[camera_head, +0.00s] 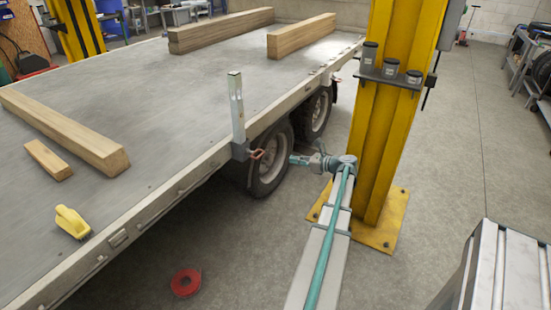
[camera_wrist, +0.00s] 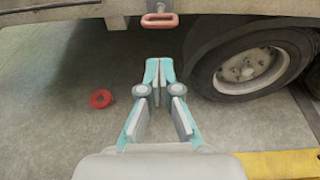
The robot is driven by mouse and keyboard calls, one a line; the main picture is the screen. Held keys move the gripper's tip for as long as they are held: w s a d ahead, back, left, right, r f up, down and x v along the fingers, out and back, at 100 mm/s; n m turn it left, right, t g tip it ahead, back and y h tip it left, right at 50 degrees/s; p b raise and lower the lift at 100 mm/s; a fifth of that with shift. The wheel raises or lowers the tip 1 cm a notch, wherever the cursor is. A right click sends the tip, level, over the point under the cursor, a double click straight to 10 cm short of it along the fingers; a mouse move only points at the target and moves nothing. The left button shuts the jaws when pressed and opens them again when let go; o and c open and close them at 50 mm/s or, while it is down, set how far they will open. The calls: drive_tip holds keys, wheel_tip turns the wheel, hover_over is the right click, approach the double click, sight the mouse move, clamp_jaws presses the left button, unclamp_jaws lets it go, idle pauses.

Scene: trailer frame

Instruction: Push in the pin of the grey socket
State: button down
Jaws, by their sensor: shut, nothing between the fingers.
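The grey socket (camera_head: 240,151) is fixed to the side rail of the trailer, and a grey metal post (camera_head: 237,108) stands upright in it. The pin (camera_head: 257,154) has a reddish loop handle that sticks out from the socket towards my gripper. In the wrist view the pin's handle (camera_wrist: 159,20) hangs at the top centre, and the socket is mostly cut off by the top edge. My gripper (camera_head: 292,159) is shut and empty, to the right of the pin with a gap between them. In the wrist view its fingertips (camera_wrist: 159,66) are below the handle.
A trailer wheel (camera_head: 270,160) is close behind the gripper, right of it in the wrist view (camera_wrist: 247,72). A yellow column (camera_head: 385,140) stands just right of my arm. A red ring (camera_head: 186,283) lies on the floor. Timber beams (camera_head: 65,130) lie on the trailer bed.

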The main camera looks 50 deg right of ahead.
approach(254, 153)
drive_tip(key=w+f, duration=0.2)
drive_tip(key=w, duration=0.1)
drive_tip(key=shift+w+d+f+b, duration=0.15)
drive_tip(key=shift+w+b, duration=0.1)
drive_tip(key=shift+b, duration=0.15)
